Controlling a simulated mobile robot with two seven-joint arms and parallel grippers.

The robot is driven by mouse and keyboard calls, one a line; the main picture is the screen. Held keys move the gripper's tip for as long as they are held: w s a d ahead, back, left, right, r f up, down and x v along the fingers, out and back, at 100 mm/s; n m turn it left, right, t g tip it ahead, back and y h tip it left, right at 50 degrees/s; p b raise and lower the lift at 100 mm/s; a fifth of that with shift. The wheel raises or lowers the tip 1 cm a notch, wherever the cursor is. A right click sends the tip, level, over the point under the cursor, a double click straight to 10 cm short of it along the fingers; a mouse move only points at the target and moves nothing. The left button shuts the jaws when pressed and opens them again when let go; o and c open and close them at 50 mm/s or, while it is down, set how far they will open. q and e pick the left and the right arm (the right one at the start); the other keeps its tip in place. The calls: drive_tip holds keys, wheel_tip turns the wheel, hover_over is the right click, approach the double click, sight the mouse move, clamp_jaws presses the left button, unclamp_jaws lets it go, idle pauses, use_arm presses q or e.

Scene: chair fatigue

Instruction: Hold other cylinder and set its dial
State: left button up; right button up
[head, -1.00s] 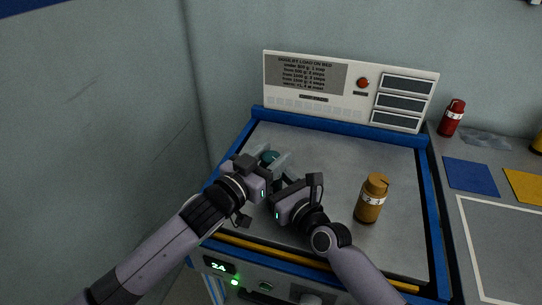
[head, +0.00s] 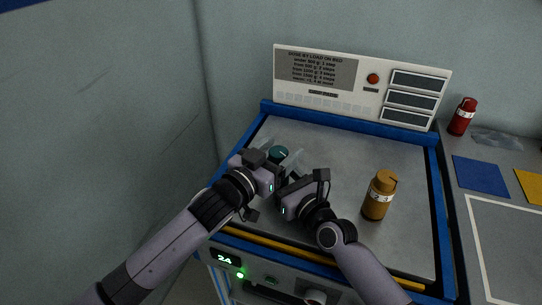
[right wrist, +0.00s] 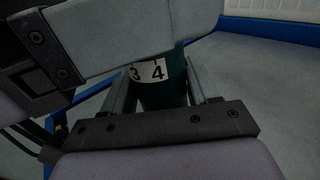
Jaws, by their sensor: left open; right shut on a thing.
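A teal cylinder (head: 279,153) stands on the grey bed at its left side, largely hidden behind my grippers in the head view. The right wrist view shows its dark teal body (right wrist: 163,96) and a white dial band (right wrist: 148,72) reading 3 and 4, with a small mark above the 4. My right gripper (right wrist: 160,88) is shut on the cylinder's body, low down. My left gripper (head: 279,158) is open, its fingers around the cylinder's top. One left finger crosses the upper part of the right wrist view. An orange cylinder (head: 379,197) with a white band stands apart to the right.
The bed (head: 340,160) has a blue rim and is otherwise clear. Behind it is a panel (head: 317,70) with text and a red button (head: 373,78). A green display (head: 225,259) reads 24. A red cylinder (head: 462,117) and blue square (head: 477,176) are on the right counter.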

use_arm(q)
drive_tip(key=v, duration=1.2)
use_arm(e)
drive_tip(key=shift+d, duration=0.1)
drive_tip(key=o, duration=1.4)
